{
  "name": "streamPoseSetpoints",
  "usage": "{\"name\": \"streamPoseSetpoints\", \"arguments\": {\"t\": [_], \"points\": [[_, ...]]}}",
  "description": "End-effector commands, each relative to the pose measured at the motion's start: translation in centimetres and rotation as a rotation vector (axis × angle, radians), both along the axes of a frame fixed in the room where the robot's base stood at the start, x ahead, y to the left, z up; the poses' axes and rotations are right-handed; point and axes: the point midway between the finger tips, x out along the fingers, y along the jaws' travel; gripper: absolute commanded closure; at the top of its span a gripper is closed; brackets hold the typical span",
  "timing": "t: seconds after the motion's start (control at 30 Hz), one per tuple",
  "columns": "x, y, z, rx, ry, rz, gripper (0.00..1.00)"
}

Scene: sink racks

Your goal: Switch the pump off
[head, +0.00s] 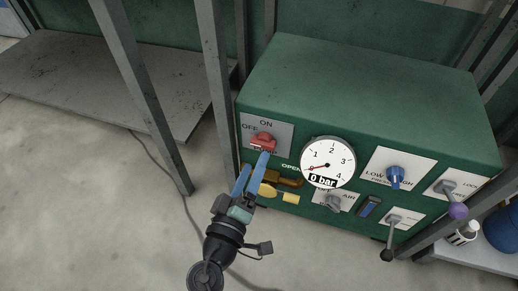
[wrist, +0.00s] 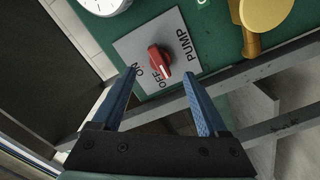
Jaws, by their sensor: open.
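The pump switch is a red knob (head: 263,142) on a grey plate (head: 283,127) marked ON, OFF and PUMP, at the left of the green panel. In the wrist view the red knob (wrist: 157,58) has a white mark at its lower end, which points at the word OFF. My gripper (head: 256,160) is open and empty. In the head view one blue fingertip overlaps the plate's lower edge just below the knob. In the wrist view the fingers of my gripper (wrist: 161,72) stand apart, one either side below the knob; contact does not show.
A round gauge (head: 327,155) right of the switch reads 0 bar. A brass valve handle (head: 287,181) marked OPEN lies below the switch. A blue knob (head: 395,175) and levers sit further right. A grey post (head: 217,75) stands close left of the panel.

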Motion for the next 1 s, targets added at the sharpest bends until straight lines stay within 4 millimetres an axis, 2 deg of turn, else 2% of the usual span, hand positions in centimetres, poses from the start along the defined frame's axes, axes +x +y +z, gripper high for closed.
{"name": "streamPoseSetpoints", "arguments": {"t": [0.03,0.2,0.4,1.0], "points": [[-1.2,0.5,0.1,0.0,0.004,0.005,0.23],[-4.4,1.5,0.1,0.0,0.002,0.004,0.23],[-6.4,2.1,0.0,0.0,0.001,0.002,0.23],[-6.7,2.2,0.0,0.0,0.0,0.0,0.23]]}}
